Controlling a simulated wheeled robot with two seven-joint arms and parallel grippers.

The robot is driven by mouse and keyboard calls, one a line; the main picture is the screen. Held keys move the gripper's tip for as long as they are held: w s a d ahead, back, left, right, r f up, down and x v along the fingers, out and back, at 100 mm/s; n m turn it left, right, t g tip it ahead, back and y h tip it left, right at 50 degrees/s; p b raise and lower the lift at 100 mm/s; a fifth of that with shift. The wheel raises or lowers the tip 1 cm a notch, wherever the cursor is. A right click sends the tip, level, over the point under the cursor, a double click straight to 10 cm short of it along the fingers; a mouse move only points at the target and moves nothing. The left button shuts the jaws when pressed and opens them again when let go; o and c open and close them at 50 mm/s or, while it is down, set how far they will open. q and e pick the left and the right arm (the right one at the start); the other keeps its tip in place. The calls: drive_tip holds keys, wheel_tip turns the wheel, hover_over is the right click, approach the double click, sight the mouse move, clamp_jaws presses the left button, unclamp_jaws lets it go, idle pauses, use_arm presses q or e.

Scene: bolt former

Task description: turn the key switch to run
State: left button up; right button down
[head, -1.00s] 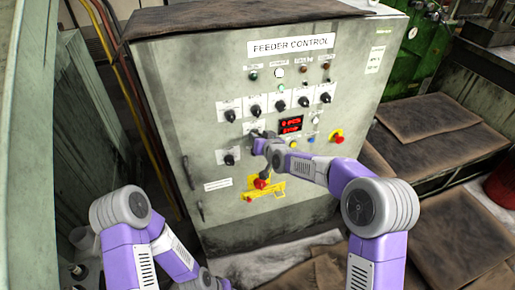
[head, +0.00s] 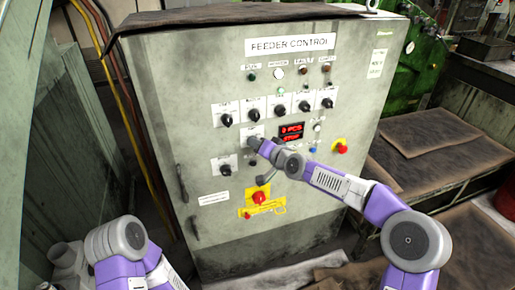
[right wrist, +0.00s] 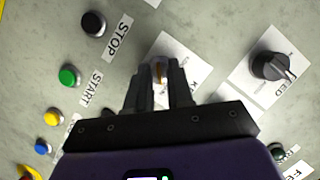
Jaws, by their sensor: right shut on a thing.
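The key switch shows in the right wrist view as a small brass-coloured piece (right wrist: 158,72) on a white label plate (right wrist: 192,76). My right gripper (right wrist: 160,82) has its two dark fingers around it and is shut on it. In the head view my right gripper (head: 255,145) is at the key switch's plate (head: 252,131) on the grey feeder control cabinet (head: 170,110), left of the red display. The gripper hides most of the switch there, and I cannot read the key's position. My left arm is at the lower left; its gripper is out of view.
Black selector knobs (head: 279,107) sit in a row above, with another knob (head: 225,169) at lower left. A red rotary switch on a yellow plate (head: 259,198) is below. In the wrist view, the STOP (right wrist: 93,24) and START (right wrist: 70,75) buttons are nearby.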

drive_tip(key=c, duration=1.3)
unclamp_jaws()
drive_tip(key=shift+a+f, duration=0.1)
drive_tip(key=shift+v, duration=3.8)
drive_tip(key=shift+p, duration=0.3)
